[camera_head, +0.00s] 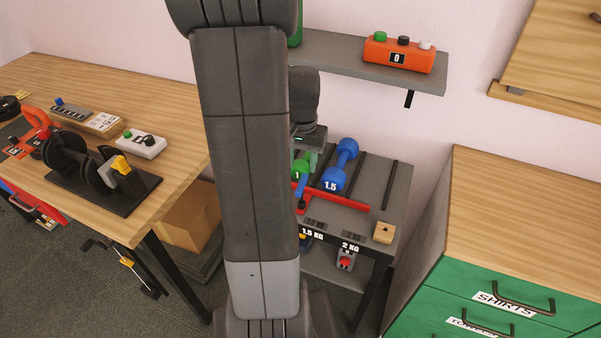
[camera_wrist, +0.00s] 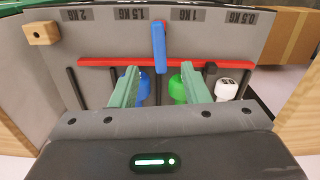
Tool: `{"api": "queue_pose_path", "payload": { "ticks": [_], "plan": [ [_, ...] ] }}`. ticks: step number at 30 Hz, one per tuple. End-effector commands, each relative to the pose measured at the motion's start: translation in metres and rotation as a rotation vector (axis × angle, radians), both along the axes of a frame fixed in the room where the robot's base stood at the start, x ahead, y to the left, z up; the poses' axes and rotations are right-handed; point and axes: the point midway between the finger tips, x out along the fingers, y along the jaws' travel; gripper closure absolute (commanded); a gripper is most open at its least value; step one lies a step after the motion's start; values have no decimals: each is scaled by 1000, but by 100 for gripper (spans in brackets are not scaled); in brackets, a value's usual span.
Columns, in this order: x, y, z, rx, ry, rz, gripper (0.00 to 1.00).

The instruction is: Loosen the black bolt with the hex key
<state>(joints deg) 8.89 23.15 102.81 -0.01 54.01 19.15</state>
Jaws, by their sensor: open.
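My gripper (camera_wrist: 160,70) is open, with its two green fingers apart and nothing between them. It hangs over the grey dumbbell rack (camera_wrist: 90,40); in the head view my arm hides most of it. A blue bar (camera_wrist: 159,45) crosses a red rail (camera_wrist: 105,62) on the rack, just beyond the fingertips and in line with the gap. I cannot tell whether the blue bar is the hex key. A wooden block (camera_wrist: 41,33) with a dark round spot sits at the rack's corner; it also shows in the head view (camera_head: 383,233). I cannot identify the black bolt.
Blue (camera_head: 347,152), green (camera_wrist: 177,88) and white (camera_wrist: 226,90) dumbbells lie behind the red rail, close to the fingers. A shelf (camera_head: 335,57) with an orange button box (camera_head: 398,53) hangs above. A cluttered desk (camera_head: 180,110) and a green drawer cabinet (camera_head: 455,290) flank the rack.

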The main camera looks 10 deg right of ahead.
Motion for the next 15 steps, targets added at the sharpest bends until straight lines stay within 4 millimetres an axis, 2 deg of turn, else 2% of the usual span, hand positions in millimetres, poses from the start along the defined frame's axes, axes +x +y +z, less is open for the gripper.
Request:
{"api": "queue_pose_path", "payload": {
  "ticks": [6,15],
  "plan": [
    [-2,0,-43,2,7,1,58],
    [-2,1,-96,1,5,1,58]
  ]
}}
